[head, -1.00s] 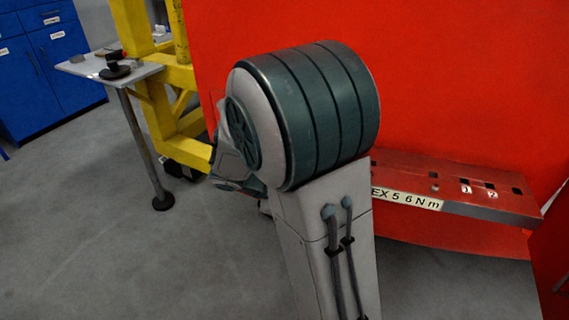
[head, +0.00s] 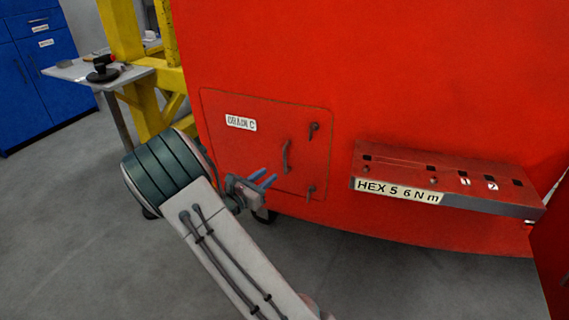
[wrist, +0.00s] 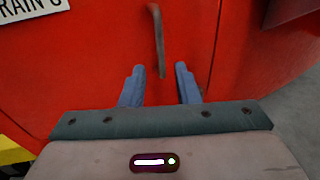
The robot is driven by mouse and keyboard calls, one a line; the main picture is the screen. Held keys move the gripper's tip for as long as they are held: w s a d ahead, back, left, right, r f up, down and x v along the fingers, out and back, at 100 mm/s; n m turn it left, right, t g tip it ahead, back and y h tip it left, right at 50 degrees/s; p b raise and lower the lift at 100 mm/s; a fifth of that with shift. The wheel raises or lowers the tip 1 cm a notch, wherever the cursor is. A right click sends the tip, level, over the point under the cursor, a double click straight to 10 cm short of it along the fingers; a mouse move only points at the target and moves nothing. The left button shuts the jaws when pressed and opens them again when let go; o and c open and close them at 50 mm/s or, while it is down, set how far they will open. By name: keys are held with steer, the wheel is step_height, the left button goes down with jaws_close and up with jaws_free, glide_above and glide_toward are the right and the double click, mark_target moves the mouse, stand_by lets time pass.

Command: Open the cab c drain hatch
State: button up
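The drain hatch (head: 245,160) is a red panel set flush in the red nosecone, with a dark outline and a white "DRAIN C" label (head: 241,123). It looks closed. A dark handle (head: 286,157) stands on its right half, with one latch (head: 313,131) above right and another latch (head: 310,191) below right. My gripper (head: 266,180) is left of and below the handle in the head view, its blue fingers pointing at the hatch. In the wrist view the gripper (wrist: 157,84) is open and empty, and the handle (wrist: 157,40) hangs ahead, lined up between the fingertips.
A red shelf (head: 400,171) marked "HEX 5 6 Nm" juts out right of the hatch. A yellow frame (head: 122,35) and a small grey table (head: 80,72) with a dark tool (head: 102,70) stand at left. Blue cabinets (head: 38,80) are behind. The grey floor at lower left is clear.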

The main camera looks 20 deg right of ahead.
mark_target(284, 163)
steer(key=x, duration=0.9)
steer(key=shift+w+d, duration=0.1)
steer(key=shift+d, duration=0.25)
jaws_close()
